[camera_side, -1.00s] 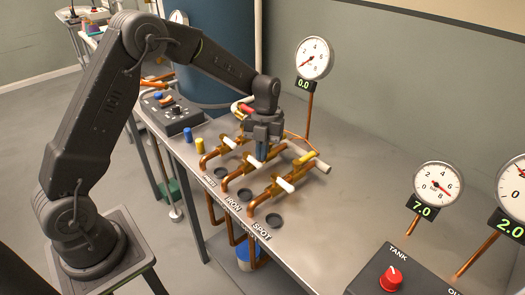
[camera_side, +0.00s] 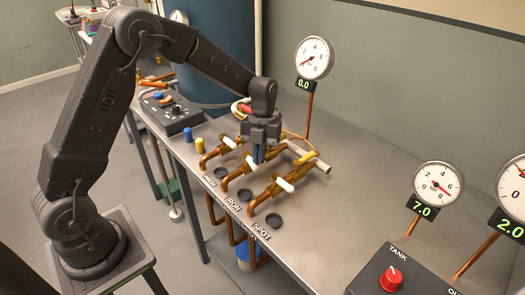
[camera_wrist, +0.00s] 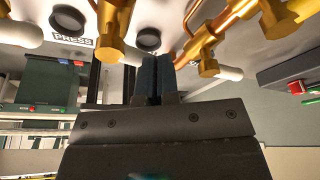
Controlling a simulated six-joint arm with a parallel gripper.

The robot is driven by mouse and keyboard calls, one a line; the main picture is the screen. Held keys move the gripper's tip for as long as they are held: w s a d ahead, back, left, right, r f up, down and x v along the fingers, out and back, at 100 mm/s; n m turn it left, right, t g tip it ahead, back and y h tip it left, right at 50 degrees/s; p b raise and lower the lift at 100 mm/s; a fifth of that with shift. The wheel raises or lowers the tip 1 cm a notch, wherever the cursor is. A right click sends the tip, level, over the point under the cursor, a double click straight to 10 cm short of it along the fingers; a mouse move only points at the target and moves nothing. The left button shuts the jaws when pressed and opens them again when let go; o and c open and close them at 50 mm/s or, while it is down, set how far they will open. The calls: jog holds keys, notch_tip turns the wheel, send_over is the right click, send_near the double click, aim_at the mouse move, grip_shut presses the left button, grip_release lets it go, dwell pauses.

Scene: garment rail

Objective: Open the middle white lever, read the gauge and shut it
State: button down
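Three brass valves with white levers stand in a row on the grey bench. In the side view, the middle white lever (camera_side: 250,161) is on the pipe by the IRON label, just beside my fingertips. My gripper (camera_side: 258,157) points down over the middle valve. In the wrist view, the blue fingers of my gripper (camera_wrist: 157,76) are together with only a thin dark line between them. No lever shows between them, and whether they touch the middle lever is unclear. The round gauge (camera_side: 314,58) behind the valves has its needle low and its display reads 0.0.
The near white lever (camera_side: 285,184) and the far white lever (camera_side: 228,141) flank the middle one closely. Copper pipes and black cups lie in front. A red knob (camera_side: 391,278) and gauges reading 7.0 and 2.0 stand at the right. The bench right of the valves is clear.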

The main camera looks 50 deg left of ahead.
jog(key=shift+s+f, duration=0.15)
jog(key=shift+s, duration=1)
jog(key=shift+s+a, duration=0.15)
jog(key=shift+s, duration=0.25)
jog(key=shift+s+a, duration=0.25)
jog(key=shift+s, duration=0.05)
jog(key=shift+s+a+m+y, duration=0.15)
jog(key=shift+a+m+y, duration=0.1)
jog(key=shift+m, duration=0.5)
jog(key=shift+s+a+m+y, duration=0.15)
jog(key=shift+a+m, duration=0.05)
jog(key=shift+m, duration=0.55)
jog(key=w+d, duration=0.1)
jog(key=w+d+r, duration=0.1)
jog(key=w+d, duration=0.1)
notch_tip(320, 180, up, 10)
jog(key=w+d, duration=0.1)
jog(key=d, duration=0.1)
jog(key=shift+w+f, duration=0.2)
jog(key=shift+w, duration=0.2)
jog(key=shift+s+r, duration=0.1)
